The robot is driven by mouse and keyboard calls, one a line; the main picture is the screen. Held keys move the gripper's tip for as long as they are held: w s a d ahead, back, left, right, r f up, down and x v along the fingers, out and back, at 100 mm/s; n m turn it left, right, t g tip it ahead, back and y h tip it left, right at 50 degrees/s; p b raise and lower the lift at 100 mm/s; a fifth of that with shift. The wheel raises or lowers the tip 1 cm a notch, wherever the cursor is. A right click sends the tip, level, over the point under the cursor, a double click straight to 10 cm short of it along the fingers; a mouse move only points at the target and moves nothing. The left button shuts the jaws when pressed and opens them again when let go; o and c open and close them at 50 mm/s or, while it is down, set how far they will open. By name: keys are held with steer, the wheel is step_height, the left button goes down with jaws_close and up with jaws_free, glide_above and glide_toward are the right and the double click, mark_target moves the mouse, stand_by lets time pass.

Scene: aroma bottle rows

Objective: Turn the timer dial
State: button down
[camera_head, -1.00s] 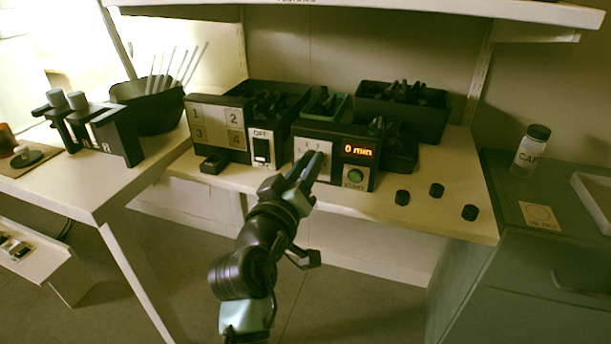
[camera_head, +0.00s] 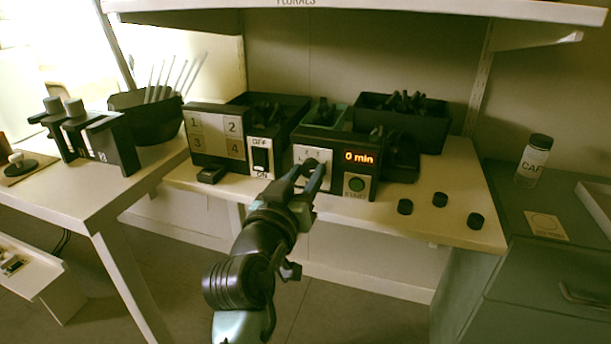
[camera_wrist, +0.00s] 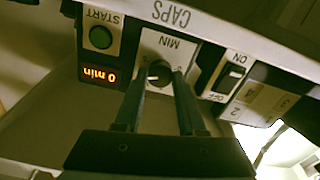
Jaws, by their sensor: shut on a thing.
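The timer box stands on the shelf with a white dial plate, an orange "0 min" display (camera_head: 359,157) and a green START button (camera_head: 356,184). The timer dial (camera_wrist: 159,73) is a dark round knob in the middle of the plate marked MIN (camera_wrist: 172,46), seen upside down in the wrist view. My gripper (camera_head: 314,168) reaches the plate from the front; in the wrist view its two fingers (camera_wrist: 160,80) stand on either side of the dial, shut on it. In the head view the fingers hide most of the dial.
A panel with numbered squares (camera_head: 216,137) and an ON/OFF switch (camera_head: 261,158) stands left of the timer. Black bins (camera_head: 402,112) stand behind. A bottle (camera_head: 534,158) stands on the right cabinet.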

steer(key=c, duration=0.5)
jaws_free()
steer(key=p+v, duration=0.3)
steer(key=v, duration=1)
